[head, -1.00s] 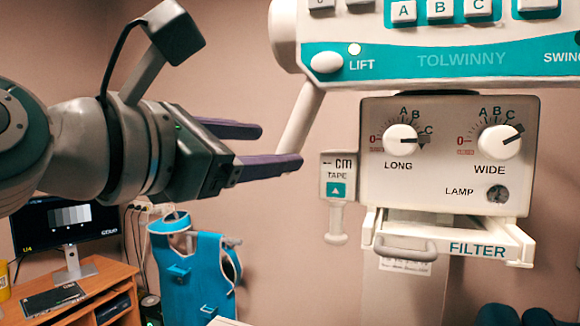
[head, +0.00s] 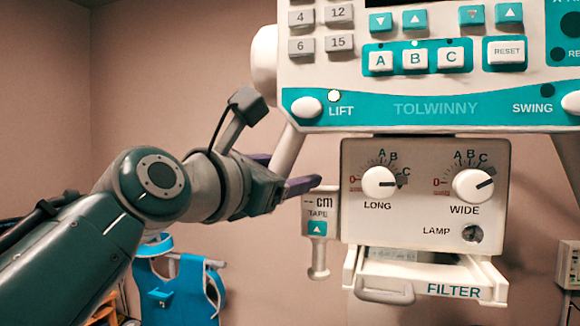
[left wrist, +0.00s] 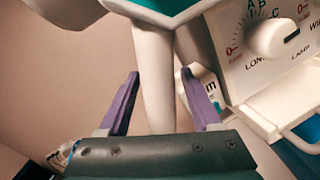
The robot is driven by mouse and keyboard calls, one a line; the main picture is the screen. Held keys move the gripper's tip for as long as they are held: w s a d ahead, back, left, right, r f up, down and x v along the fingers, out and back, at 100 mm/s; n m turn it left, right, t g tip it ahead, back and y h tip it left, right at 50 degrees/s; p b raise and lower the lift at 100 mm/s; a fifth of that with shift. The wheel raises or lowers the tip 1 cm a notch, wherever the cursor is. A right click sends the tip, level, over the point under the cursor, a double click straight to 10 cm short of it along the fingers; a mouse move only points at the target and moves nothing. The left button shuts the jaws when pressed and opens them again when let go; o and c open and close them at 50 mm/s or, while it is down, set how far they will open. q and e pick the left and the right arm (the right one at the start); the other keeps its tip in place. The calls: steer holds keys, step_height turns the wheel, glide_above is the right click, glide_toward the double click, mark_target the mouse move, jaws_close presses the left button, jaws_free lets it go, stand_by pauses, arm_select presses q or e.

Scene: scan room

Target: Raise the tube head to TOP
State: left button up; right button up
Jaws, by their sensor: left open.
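The tube head is a white and teal console labelled TOLWINNY (head: 436,109). At its lower left is the oval LIFT button (head: 306,107) with a small pale lamp (head: 334,96) above it. A white slanted handle bar (head: 291,148) runs down from the console's lower left. My left gripper (head: 293,171) is open at this bar. In the left wrist view the bar (left wrist: 153,70) shows between the two purple fingers of the gripper (left wrist: 160,74), with gaps on both sides. How deep the bar sits is unclear. My right gripper is in neither view.
The white collimator box (head: 425,185) with LONG and WIDE knobs hangs below the console. The TAPE unit (head: 318,228) is close to my left fingertips. A FILTER tray (head: 430,283) juts out below. A blue apron (head: 180,290) stands at lower left.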

arm_select(q)
steer(key=shift+c, duration=0.2)
jaws_close()
stand_by(0.5)
stand_by(0.8)
